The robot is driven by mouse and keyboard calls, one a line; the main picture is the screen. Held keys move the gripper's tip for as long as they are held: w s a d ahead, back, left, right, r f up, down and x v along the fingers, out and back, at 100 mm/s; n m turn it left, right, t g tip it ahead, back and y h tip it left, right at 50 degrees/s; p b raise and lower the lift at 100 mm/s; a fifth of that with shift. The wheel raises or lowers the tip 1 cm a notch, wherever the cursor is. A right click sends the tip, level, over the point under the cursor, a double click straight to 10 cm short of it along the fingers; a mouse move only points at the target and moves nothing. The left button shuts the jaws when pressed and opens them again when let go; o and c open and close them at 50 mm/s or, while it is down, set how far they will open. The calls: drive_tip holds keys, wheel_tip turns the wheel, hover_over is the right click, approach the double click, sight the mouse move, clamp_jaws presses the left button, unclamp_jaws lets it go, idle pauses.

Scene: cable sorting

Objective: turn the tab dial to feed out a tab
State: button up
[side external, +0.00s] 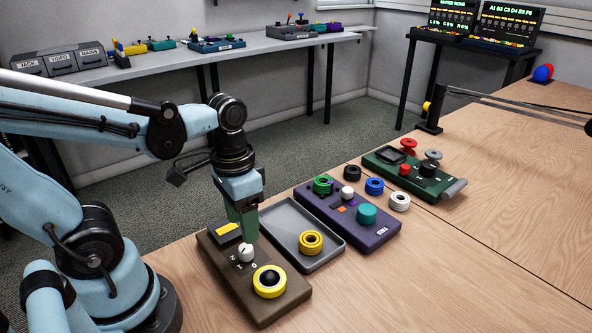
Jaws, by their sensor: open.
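A brown box (222,262) stands at the front edge of the table. It carries a small white knob (246,253) with characters marked beside it, a yellow strip (228,229) at its back left, and a yellow ring (261,290) around a black centre. The white knob looks like the tab dial, but its lettering is too small to be sure. My gripper (247,238) points down just above the white knob, with green fingers. It is open, though the gap between its fingers is hard to see. I cannot tell whether the fingers touch the knob.
A grey tray (331,257) with a yellow cable coil (311,242) sits right beside the brown box. Beyond it are a purple box (383,235) with a teal knob, and a green box (381,165). Loose coils lie between them. The table's right front is clear.

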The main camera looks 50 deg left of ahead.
wheel_tip(320, 180, up, 6)
drive_tip(key=shift+a+r, duration=0.15)
idle(0.3)
drive_tip(key=w+f+t, duration=0.2)
drive_tip(key=w+t, duration=0.4)
drive_tip(key=t, duration=0.1)
drive_tip(key=shift+w+n, duration=0.4)
